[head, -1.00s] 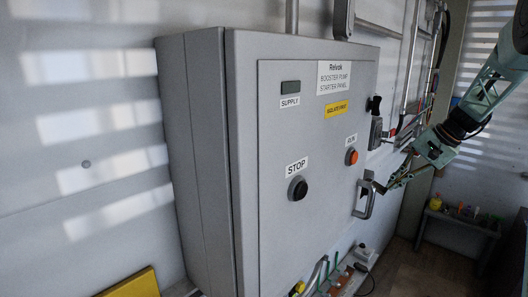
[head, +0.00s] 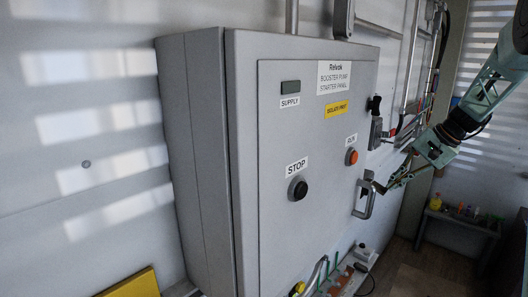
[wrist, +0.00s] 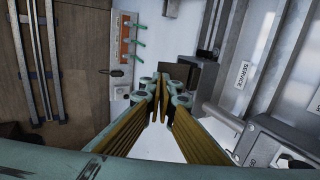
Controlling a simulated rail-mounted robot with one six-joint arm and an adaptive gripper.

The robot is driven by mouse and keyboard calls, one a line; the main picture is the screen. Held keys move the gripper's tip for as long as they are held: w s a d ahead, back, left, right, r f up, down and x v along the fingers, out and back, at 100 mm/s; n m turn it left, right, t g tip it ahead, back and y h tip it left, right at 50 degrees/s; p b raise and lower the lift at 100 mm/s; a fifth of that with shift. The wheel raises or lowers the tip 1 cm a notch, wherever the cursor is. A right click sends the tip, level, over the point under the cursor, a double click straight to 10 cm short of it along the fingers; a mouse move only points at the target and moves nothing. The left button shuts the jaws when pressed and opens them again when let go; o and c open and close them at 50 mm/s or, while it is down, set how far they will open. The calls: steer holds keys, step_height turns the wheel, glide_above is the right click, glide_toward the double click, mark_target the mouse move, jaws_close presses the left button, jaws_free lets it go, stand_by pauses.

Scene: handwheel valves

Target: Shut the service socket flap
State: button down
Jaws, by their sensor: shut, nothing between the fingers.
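My gripper (wrist: 160,90) is shut and empty in the wrist view. In the head view it (head: 376,189) is beside the right edge of the grey starter panel (head: 275,215), near the panel's handle (head: 364,200). A white SERVICE label (wrist: 243,75) is on a grey surface right of the fingers in the wrist view. A dark plate (wrist: 205,76) lies just beyond the fingertips on the right; it may be the socket flap, but I cannot tell its angle or whether the fingers touch it. The socket opening is not clearly visible.
The panel carries a black STOP button (head: 298,188) and an orange button (head: 352,157). An orange rack with green handles (wrist: 127,40) is on the wall. A grey pipe (wrist: 215,117) runs close to the right of the fingers. A low bench (head: 460,220) stands at the back right.

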mark_target(380, 189)
steer(key=shift+b+x, duration=1.4)
steer(key=shift+x, duration=1.85)
stand_by(0.7)
steer(key=shift+a+r, duration=0.1)
steer(key=shift+r, duration=0.05)
steer(key=shift+s+d+r+p, duration=0.15)
steer(key=shift+r+p, duration=0.3)
steer(key=shift+r, duration=0.5)
steer(key=shift+s+d+r+p, duration=0.15)
steer(key=shift+r+p, duration=0.3)
steer(key=shift+r, duration=0.55)
steer(key=shift+w+r, duration=0.1)
steer(key=v, duration=1.1)
steer(key=shift+d+r, duration=0.2)
steer(key=shift+r, duration=0.05)
steer(key=shift+s, duration=0.2)
